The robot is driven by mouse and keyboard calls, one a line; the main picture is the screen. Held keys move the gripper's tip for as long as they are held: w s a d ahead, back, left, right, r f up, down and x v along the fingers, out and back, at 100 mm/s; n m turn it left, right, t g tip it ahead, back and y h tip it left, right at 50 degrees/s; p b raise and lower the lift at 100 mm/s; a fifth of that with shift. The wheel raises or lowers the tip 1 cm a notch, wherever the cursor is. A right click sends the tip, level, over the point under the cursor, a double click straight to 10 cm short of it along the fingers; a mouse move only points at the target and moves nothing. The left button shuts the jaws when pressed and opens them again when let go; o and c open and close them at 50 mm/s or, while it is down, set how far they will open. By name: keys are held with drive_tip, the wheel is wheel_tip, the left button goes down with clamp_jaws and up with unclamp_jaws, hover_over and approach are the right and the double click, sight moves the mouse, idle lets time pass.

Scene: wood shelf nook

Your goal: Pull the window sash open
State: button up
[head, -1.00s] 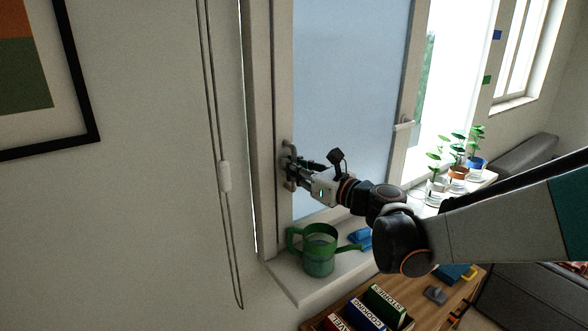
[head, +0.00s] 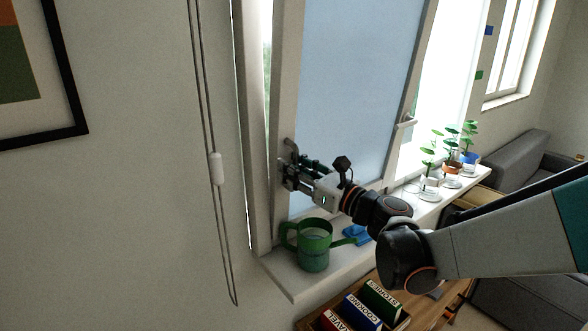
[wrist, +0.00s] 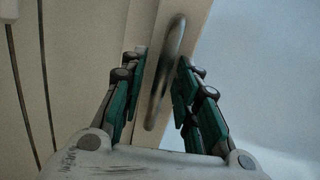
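The window sash (head: 345,95) is a pale frame around bluish glass, with a gap at its left edge beside the fixed window frame (head: 253,120). A dark metal handle (head: 289,150) stands on the sash's left stile. My gripper (head: 290,172) is at the handle. In the wrist view, the loop-shaped handle (wrist: 165,75) stands between the two fingers of my gripper (wrist: 160,85). The fingers are apart, with some space visible between the handle and the left finger. Whether either finger touches it is unclear.
A green watering can (head: 313,243) stands on the sill (head: 285,275) below the sash, with a blue item (head: 356,234) beside it. Potted plants (head: 452,160) line the sill to the right. A blind cord (head: 216,170) hangs at left. Books (head: 382,301) stand in a box below.

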drive_tip(key=v, duration=1.2)
idle(0.3)
drive_tip(key=s+a+f+n+g+h+p, duration=0.1)
drive_tip(key=s+a+f+n+g+h, duration=0.45)
drive_tip(key=s+n, duration=0.55)
drive_tip(key=s+d+f+n+h, duration=0.3)
drive_tip(key=s+d+n+h, duration=0.1)
drive_tip(key=d+n, duration=0.3)
drive_tip(key=s+d+f+n+h+b, duration=0.1)
drive_tip(key=s+d+f+n+h, duration=0.2)
drive_tip(key=d+n, duration=0.5)
drive_tip(key=shift+s+f+n+g+h, duration=0.35)
drive_tip(key=shift+s+g+h, duration=0.15)
drive_tip(key=shift+s, duration=0.6)
